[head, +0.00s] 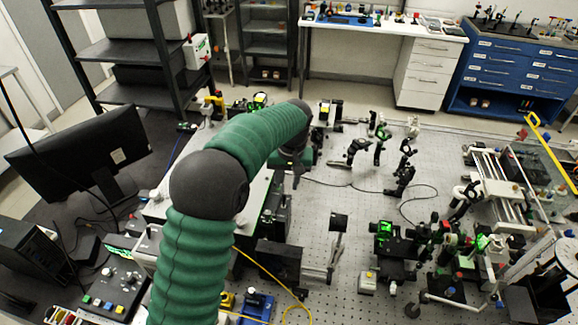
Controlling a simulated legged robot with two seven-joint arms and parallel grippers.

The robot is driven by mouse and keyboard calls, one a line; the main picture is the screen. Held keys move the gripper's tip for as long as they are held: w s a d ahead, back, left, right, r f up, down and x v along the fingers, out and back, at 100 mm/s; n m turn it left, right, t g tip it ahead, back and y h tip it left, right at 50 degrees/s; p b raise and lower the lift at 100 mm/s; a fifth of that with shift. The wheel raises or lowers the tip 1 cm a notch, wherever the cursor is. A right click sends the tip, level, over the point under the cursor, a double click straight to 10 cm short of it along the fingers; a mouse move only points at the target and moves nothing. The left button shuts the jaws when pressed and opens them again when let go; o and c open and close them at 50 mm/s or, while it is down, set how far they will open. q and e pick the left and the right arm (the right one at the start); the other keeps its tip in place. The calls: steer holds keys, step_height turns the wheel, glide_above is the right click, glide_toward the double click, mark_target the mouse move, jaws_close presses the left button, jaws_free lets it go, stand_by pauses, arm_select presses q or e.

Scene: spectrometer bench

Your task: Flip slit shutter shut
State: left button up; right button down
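My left arm, in a green sleeve, rises from the bottom of the head view and bends over to the right. My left gripper (297,178) points down at the left edge of the optical table (345,195), beside dark boxes. It is small and dark, and I cannot tell whether its fingers are apart or hold anything. I cannot make out the slit shutter for certain. A small black square plate (339,222) stands on a post below and to the right of the gripper, apart from it. My arm hides part of the bench. My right gripper is not in view.
Several black optic mounts (358,150) stand beyond the gripper to the right. A dense group of optics (400,245) fills the lower right. A yellow cable (262,268) and a black cable (335,184) lie nearby. A monitor (85,155) stands at left. The table's middle is mostly clear.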

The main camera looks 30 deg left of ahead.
arm_select(q)
step_height(320, 180, up, 10)
steer(key=d, duration=0.1)
steer(key=shift+s+r+b, duration=0.2)
steer(key=shift+s+b, duration=0.1)
steer(key=shift+d, duration=0.1)
